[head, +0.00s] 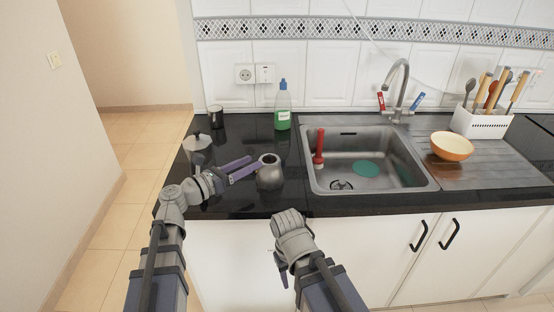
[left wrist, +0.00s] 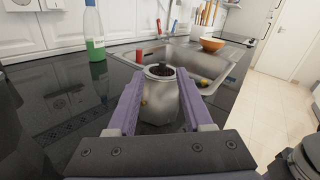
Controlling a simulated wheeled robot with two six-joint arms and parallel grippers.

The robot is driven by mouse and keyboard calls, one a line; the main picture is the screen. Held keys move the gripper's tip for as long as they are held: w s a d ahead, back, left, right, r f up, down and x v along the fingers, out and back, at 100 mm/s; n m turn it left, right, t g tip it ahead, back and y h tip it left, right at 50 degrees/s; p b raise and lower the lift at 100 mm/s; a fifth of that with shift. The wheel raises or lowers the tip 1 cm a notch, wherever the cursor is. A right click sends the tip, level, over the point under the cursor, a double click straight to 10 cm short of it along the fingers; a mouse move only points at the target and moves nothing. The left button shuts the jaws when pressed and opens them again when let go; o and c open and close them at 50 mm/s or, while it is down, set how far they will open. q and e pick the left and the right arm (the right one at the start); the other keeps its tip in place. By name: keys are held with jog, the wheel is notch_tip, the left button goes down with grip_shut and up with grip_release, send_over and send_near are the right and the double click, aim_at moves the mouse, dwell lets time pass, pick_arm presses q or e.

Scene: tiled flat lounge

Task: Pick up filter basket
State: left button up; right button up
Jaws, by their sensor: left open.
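A grey metal pot body (head: 270,172), like the lower part of a moka pot, stands upright and open-topped on the black counter. In the left wrist view it (left wrist: 161,100) stands between my purple fingers. Inside its rim is a dark round opening (left wrist: 161,71); I cannot tell whether the filter basket sits in it, and no separate basket shows. My left gripper (head: 253,167) is open, its fingers reaching in from the left at the pot. My right gripper (head: 281,268) hangs low before the counter front, its fingers mostly hidden by my wrist.
A metal pot top (head: 197,150) and a dark cup (head: 216,118) stand left on the counter. A green bottle (head: 283,110) stands behind. The sink (head: 410,178), with a red-handled tool (head: 319,148), lies right. An orange bowl (head: 451,147) and utensil rack (head: 480,124) are farther right.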

aim_at(268, 156)
pick_arm(q)
jog(key=shift+x, duration=3.9)
jog(key=shift+s+f, duration=0.1)
jog(key=shift+s, duration=0.05)
jog(key=shift+c, duration=0.3)
grip_shut()
